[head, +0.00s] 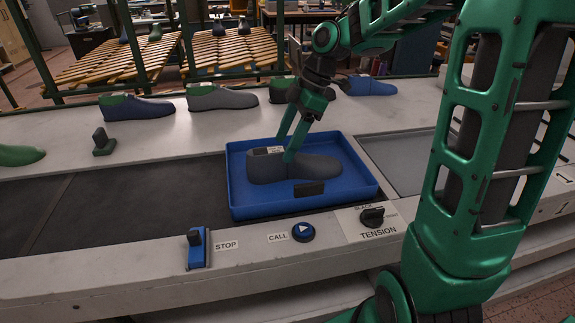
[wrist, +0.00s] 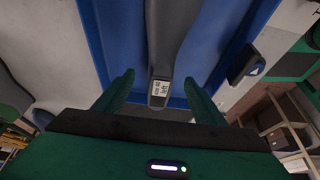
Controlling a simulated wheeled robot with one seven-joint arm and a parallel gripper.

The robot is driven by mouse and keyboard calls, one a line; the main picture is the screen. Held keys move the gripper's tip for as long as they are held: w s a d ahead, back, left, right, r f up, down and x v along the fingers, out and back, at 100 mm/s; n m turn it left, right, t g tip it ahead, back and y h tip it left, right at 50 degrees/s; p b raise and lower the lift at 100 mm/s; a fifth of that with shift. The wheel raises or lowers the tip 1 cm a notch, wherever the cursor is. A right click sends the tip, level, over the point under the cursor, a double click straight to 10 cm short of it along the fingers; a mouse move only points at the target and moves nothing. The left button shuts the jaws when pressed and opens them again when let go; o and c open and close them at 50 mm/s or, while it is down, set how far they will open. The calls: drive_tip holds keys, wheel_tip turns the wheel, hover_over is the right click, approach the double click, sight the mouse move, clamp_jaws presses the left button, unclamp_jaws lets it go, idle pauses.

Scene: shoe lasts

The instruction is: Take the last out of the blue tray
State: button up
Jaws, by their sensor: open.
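A dark grey shoe last (head: 310,168) lies in the blue tray (head: 300,203) on the dark belt in the head view, toe to the right. In the wrist view the last (wrist: 180,35) runs away from me, its end with a small white label between my fingers. The blue tray (wrist: 120,25) fills the space around it. My green gripper (head: 287,145) is open, with its fingers down at the labelled left end of the last. In the wrist view my gripper (wrist: 160,82) has one finger on each side of the last, with gaps visible.
Several other lasts stand along the bench behind, including a navy one (head: 137,108), a grey one (head: 222,98) and a blue one (head: 368,86). The front edge carries a STOP lever (head: 197,250), a CALL button (head: 303,232) and a TENSION knob (head: 373,217). The belt left of the tray is clear.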

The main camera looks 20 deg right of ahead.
sight(281, 156)
drive_tip(key=x, duration=0.5)
drive_tip(key=shift+s+d+f, duration=0.1)
drive_tip(key=shift+d, duration=0.05)
clamp_jaws()
